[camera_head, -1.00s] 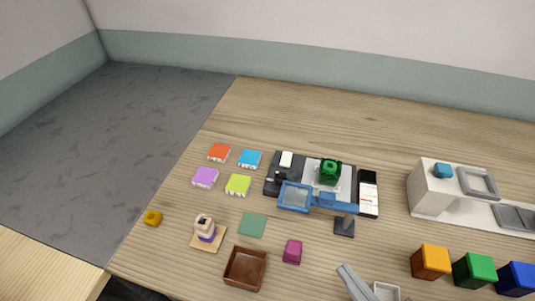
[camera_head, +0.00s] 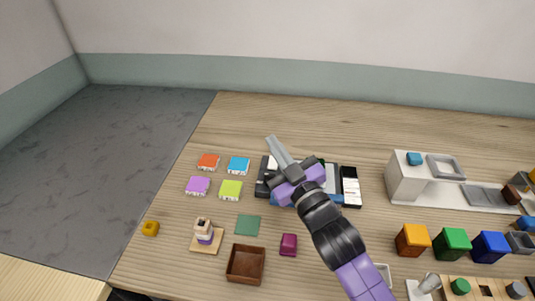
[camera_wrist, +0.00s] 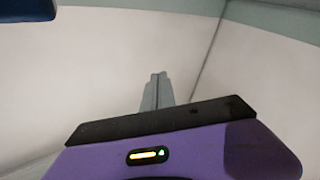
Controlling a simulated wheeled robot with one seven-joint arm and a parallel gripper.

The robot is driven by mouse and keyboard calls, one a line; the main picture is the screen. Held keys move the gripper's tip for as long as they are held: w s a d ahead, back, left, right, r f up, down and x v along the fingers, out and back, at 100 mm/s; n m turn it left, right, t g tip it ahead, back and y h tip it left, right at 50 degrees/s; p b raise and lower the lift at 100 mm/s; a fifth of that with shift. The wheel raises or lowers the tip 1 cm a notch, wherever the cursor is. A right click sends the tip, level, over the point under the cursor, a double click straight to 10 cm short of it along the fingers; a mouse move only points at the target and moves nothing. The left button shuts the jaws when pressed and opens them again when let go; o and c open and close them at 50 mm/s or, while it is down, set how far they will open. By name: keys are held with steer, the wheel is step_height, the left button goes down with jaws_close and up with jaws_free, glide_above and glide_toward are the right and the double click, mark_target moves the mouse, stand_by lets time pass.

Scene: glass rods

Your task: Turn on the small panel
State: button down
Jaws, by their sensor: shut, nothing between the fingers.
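A black and white device (camera_head: 351,188) stands in the middle of the wooden table. Its right end has a white panel in a black frame, and its left end (camera_head: 262,178) is black. I cannot tell for sure which part is the small panel. My gripper (camera_head: 271,141) is shut and empty, with its grey fingers over the device's back left edge. The arm and purple gripper body hide most of the device's middle. In the wrist view my gripper's fingers (camera_wrist: 158,77) are together, against the pale wall.
A blue-framed piece shows partly under my gripper. Four coloured blocks, including a lime one (camera_head: 231,190), lie left of the device. A brown tray (camera_head: 232,276) and a magenta block (camera_head: 288,243) are in front. A white unit (camera_head: 402,180) stands right. The back table strip is clear.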

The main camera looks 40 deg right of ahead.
steer(key=w+d+r+m+h, duration=0.1)
steer(key=w+d+r+h, duration=0.1)
steer(key=w+r, duration=0.15)
steer(key=w+d+f+m+g+h, duration=0.1)
steer(key=w+d+m+g+h, duration=0.1)
steer(key=d+g, duration=0.3)
steer(key=w+d+f+m+g+h, duration=0.1)
steer(key=w+d+m+g+h, duration=0.15)
steer(key=d, duration=0.55)
steer(key=m+g+y, duration=0.6)
steer(key=g+y, duration=0.5)
glide_above(273, 163)
steer(key=shift+s+a+f+t+p, duration=0.1)
steer(key=shift+s+a+t+p, duration=0.15)
steer(key=shift+s+a+p, duration=0.1)
steer(key=shift+d+f, duration=0.1)
steer(key=shift+f, duration=0.05)
steer(key=f, duration=0.4)
steer(key=w+d+f, duration=0.1)
steer(key=f, duration=0.4)
steer(key=f+p, duration=0.1)
steer(key=f, duration=0.3)
steer(key=shift+w+d+f, duration=0.2)
steer(key=shift+d+f, duration=0.1)
steer(key=shift+d, duration=0.05)
